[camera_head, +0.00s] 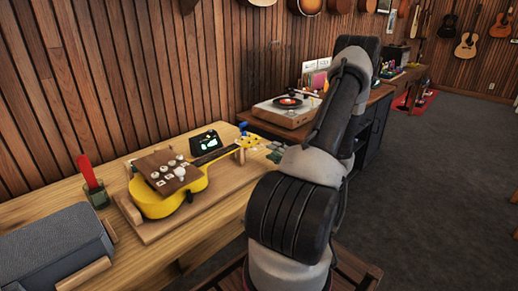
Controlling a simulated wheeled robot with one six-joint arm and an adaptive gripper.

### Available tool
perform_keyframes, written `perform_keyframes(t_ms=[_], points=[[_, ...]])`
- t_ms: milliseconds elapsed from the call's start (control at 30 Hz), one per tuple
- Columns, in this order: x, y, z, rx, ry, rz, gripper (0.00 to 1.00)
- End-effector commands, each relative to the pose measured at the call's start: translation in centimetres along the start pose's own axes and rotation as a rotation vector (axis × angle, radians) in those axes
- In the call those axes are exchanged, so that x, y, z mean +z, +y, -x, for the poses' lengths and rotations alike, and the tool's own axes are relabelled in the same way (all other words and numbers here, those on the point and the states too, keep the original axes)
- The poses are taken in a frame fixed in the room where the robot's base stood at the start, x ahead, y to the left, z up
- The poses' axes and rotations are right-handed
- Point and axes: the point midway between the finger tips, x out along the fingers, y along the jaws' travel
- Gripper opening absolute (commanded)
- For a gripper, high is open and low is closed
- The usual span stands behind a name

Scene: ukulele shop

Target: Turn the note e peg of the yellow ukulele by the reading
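The yellow ukulele (158,207) lies on its back on a wooden stand (150,232) on the workbench, its neck pointing right and away. A brown block with several white knobs lies over its body. Its headstock (247,141) is at the right end, close to my arm. The pegs are too small to tell apart. A small dark tuner (206,142) with a green-white display stands behind the neck; its reading is not legible. Small grey-green parts beside the headstock may be my gripper (275,151), partly hidden by my arm; its opening cannot be made out.
A grey speaker-like box (55,250) and a glass holder (97,195) with a red item stand at the left. A record player (283,112) sits on the dark cabinet behind. The slatted wall borders the bench; the carpet at right is clear.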

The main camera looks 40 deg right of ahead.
Motion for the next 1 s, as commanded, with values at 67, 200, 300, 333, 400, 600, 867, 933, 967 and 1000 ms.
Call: perform_keyframes(t_ms=[67, 200, 300, 333, 400, 600, 867, 933, 967, 1000], points=[[0.1, 0.0, -1.5, 0.001, -0.006, 0.001, 0.30], [0.2, 0.0, -3.8, 0.001, -0.006, 0.001, 0.30], [0.1, 0.0, -4.9, 0.001, -0.004, 0.000, 0.30], [0.1, 0.0, -5.2, 0.001, -0.005, 0.000, 0.30], [0.1, 0.0, -5.5, 0.001, -0.005, 0.000, 0.30], [0.1, 0.0, -5.7, 0.001, -0.004, 0.000, 0.30], [0.1, 0.0, -5.7, 0.001, -0.004, -0.001, 0.00], [0.1, 0.0, -5.7, 0.002, -0.004, -0.001, 0.00], [0.1, 0.0, -5.7, 0.002, -0.004, -0.001, 0.00], [0.1, 0.0, -5.7, 0.002, -0.004, -0.001, 0.00]])
